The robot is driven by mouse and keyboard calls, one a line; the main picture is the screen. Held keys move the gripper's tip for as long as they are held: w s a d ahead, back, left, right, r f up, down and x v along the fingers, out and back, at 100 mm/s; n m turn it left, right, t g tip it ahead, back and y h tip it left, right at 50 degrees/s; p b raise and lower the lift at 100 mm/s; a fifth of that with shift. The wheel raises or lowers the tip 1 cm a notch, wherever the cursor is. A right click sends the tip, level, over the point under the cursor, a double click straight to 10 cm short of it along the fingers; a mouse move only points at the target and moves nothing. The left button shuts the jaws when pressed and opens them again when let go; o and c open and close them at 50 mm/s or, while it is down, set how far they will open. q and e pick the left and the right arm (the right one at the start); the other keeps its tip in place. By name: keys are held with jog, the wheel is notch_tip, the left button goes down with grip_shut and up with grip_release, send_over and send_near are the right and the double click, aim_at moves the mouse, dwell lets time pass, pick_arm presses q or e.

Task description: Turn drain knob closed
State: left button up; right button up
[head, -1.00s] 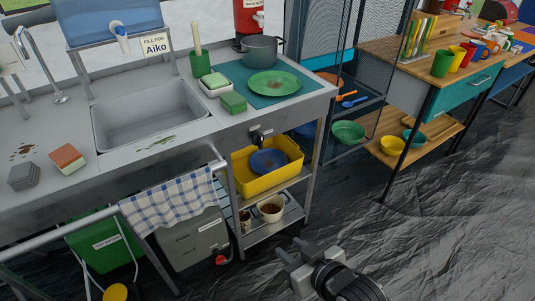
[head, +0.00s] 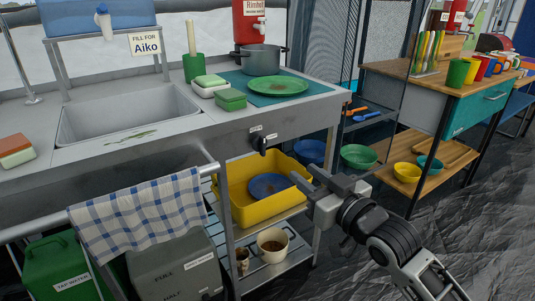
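The drain knob (head: 261,145) is a small dark knob on the front face of the steel sink counter, right of the basin. Two small pale labels sit above and beside it; their text is too small to read. The knob's exact angle is hard to tell. My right gripper (head: 308,180) is below and to the right of the knob, clear of it, in front of the yellow tub. Its fingers look apart, with nothing between them. My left gripper is out of view. The sink basin (head: 75,128) has a dark green smear on its front rim.
A towel rail with a checked towel (head: 140,215) juts out left of the knob. Below the knob, a yellow tub (head: 238,202) holds a blue plate (head: 268,186). A pot (head: 262,62) and green plate (head: 278,86) stand on the counter above. Open floor lies at right.

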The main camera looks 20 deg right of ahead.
aim_at(264, 143)
jog(key=b+x, duration=0.2)
jog(key=x, duration=1.2)
jog(key=shift+b, duration=0.4)
jog(key=shift+w, duration=0.35)
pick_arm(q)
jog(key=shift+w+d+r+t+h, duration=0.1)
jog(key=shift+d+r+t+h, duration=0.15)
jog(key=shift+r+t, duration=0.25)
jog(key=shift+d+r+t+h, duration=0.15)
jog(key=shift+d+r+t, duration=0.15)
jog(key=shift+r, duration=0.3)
pick_arm(e)
jog(key=shift+c, duration=0.3)
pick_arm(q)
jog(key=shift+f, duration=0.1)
pick_arm(e)
grip_shut()
